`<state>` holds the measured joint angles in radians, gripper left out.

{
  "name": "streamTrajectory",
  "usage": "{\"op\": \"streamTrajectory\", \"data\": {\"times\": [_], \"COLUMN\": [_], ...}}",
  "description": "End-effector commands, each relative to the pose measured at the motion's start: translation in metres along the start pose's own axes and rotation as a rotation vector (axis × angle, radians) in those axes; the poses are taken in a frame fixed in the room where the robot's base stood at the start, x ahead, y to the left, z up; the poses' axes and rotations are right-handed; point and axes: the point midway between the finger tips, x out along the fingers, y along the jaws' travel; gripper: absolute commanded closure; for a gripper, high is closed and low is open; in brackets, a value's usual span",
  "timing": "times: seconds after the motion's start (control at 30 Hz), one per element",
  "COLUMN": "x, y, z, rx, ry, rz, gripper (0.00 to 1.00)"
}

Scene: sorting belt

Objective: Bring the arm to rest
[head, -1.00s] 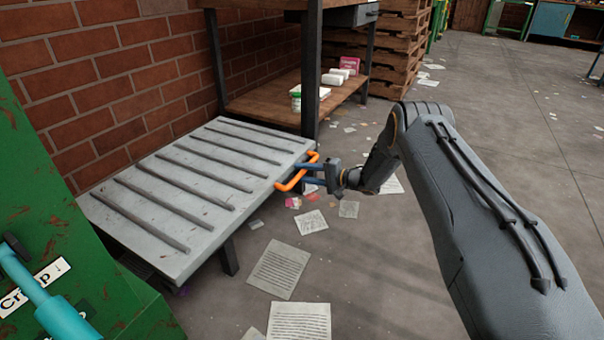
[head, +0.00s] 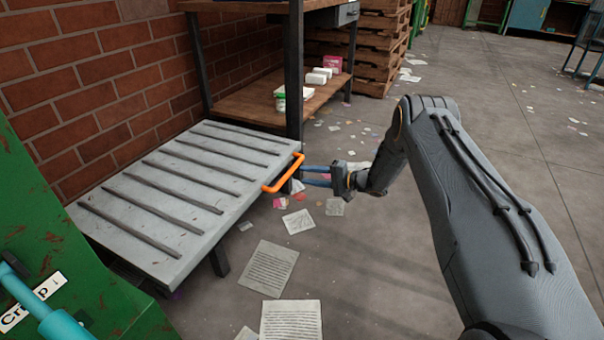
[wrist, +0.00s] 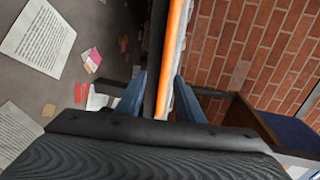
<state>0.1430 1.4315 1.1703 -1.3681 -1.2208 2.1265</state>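My gripper (head: 304,175) has two blue fingers spread apart with nothing held between them. It is just to the right of the orange handle (head: 284,173) on the edge of the grey ribbed panel (head: 92,212). A small gap seems to show between the fingertips and the handle in the head view. In the wrist view, the open fingers (wrist: 159,85) lie on either side of the line of the orange handle (wrist: 174,50), which appears in front of them. My arm reaches in from the right, bent at the elbow.
A wooden shelf bench (head: 225,105) stands behind the panel against the brick wall (head: 90,90). A green machine (head: 40,225) with a teal lever (head: 40,305) is at the left. Pallets (head: 380,45) are stacked at the back. Papers (head: 268,268) litter the otherwise open floor.

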Motion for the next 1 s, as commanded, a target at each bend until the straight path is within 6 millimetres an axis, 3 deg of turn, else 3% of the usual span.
{"op": "streamTrajectory", "data": {"times": [0.3,0.43,0.57,0.77,1.0], "x": [-0.002,0.005,0.022,0.045,0.048], "y": [0.000,-0.015,-0.057,-0.140,-0.227], "z": [0.000,-0.003,-0.010,-0.009,0.027], "rx": [0.000,-0.035,-0.134,-0.331,-0.524], "ry": [0.000,0.022,0.091,0.226,0.326], "rz": [0.001,0.014,0.058,0.189,0.393], "gripper": [0.66,0.66,0.66,0.66,0.66]}}
